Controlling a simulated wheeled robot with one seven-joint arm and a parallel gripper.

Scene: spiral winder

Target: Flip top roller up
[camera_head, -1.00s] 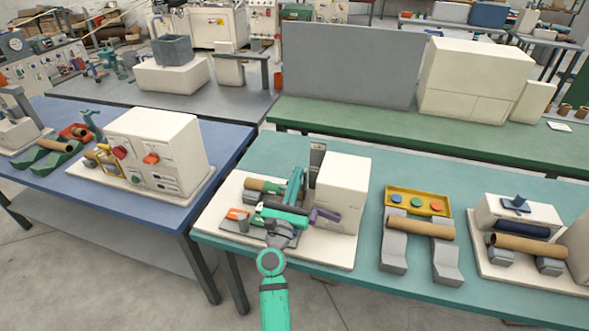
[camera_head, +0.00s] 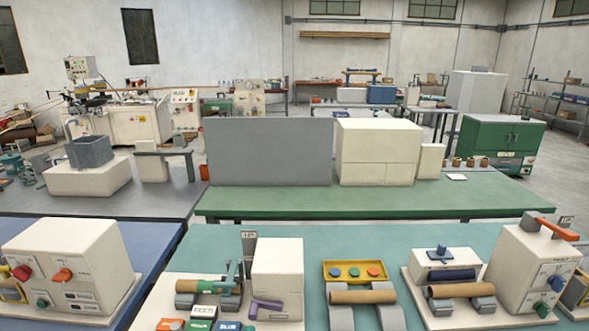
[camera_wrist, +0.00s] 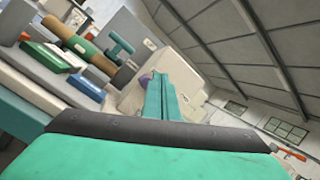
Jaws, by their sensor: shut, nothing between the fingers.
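The winder's off-white housing (camera_head: 277,268) stands on the near teal table. To its left, a tan tube with a green end (camera_head: 205,287) lies across grey blocks. A dark green T-shaped piece (camera_head: 232,276) stands upright beside the housing; I cannot tell for sure whether it is the top roller. A purple lever (camera_head: 265,306) sticks out low on the housing. My gripper (camera_wrist: 172,85) shows only in the wrist view, its teal fingers shut together and empty. They point toward the housing, with the T-shaped piece (camera_wrist: 120,47) and tube (camera_wrist: 75,39) to their left and apart.
A yellow button tray (camera_head: 355,271) and another tan tube (camera_head: 363,296) lie to the right.

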